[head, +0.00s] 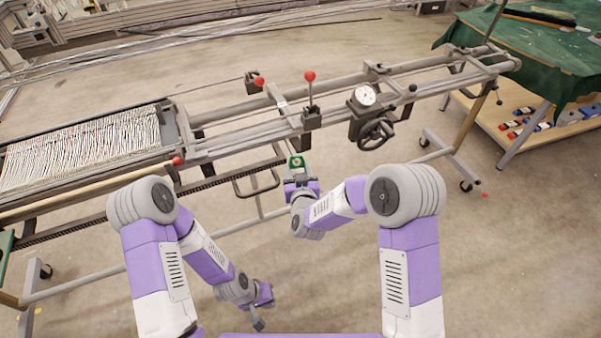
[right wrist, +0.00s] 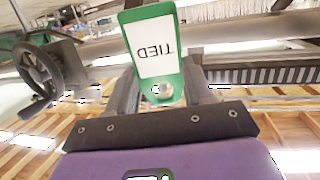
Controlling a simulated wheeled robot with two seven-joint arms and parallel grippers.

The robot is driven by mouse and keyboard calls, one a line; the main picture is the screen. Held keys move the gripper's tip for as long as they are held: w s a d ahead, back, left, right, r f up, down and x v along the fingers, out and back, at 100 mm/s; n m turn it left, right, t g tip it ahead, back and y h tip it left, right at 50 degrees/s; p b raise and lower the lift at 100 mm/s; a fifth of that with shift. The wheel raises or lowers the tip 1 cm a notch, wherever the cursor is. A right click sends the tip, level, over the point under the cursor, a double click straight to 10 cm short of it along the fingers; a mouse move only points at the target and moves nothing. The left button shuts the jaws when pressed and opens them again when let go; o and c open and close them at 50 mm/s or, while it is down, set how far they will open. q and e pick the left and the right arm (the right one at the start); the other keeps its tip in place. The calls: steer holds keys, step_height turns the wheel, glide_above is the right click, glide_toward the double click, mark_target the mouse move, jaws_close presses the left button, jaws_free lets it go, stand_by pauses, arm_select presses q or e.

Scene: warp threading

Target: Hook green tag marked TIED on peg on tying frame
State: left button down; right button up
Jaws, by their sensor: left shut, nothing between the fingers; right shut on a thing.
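The green tag (head: 296,162) with a white label is in my right gripper (head: 297,176), in front of the tying frame's near rail. In the right wrist view the tag (right wrist: 152,50) stands out past the fingertips, and the word TIED reads upside down. My right gripper (right wrist: 160,92) is shut on the tag's lower green end. The tying frame (head: 230,124) runs across the head view. I cannot pick out the peg on it. My left gripper (head: 259,321) is shut and empty, low over the floor, away from the frame.
A gauge (head: 365,95) and a black handwheel (head: 376,134) sit on the frame right of the tag. A red-knobbed lever (head: 310,90) stands behind it. White warp threads (head: 80,150) lie at left. A green-covered table (head: 540,50) stands at back right.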

steer(key=shift+w+a, duration=0.35)
steer(key=shift+w, duration=0.05)
steer(key=o, duration=1)
steer(key=shift+s+p, duration=0.35)
steer(key=shift+s, duration=0.25)
steer(key=shift+o, duration=0.5)
steer(key=p+v, duration=0.1)
steer(key=v, duration=0.5)
steer(key=shift+d, duration=0.4)
steer(key=s+d+f+m+g+p, duration=0.1)
steer(key=s+d+f+g+p, duration=0.15)
steer(key=s+f+g, duration=0.35)
steer(key=s+d+f+m+g+p, duration=0.1)
steer(key=s+d+f+g+p, duration=0.2)
steer(key=f, duration=0.4)
arm_select(q)
step_height(320, 180, up, 8)
steer(key=w+p, duration=0.1)
steer(key=shift+a+f, duration=0.25)
arm_select(e)
steer(key=s+d+f+m+g+y, duration=0.1)
steer(key=s+f+g, duration=0.1)
steer(key=s, duration=0.5)
steer(key=s+d+f+m+g+y, duration=0.1)
steer(key=s+d+f+g, duration=0.1)
steer(key=s, duration=0.5)
steer(key=shift+d+f+g, duration=0.25)
steer(key=shift+f+g, duration=0.3)
steer(key=shift+g, duration=0.55)
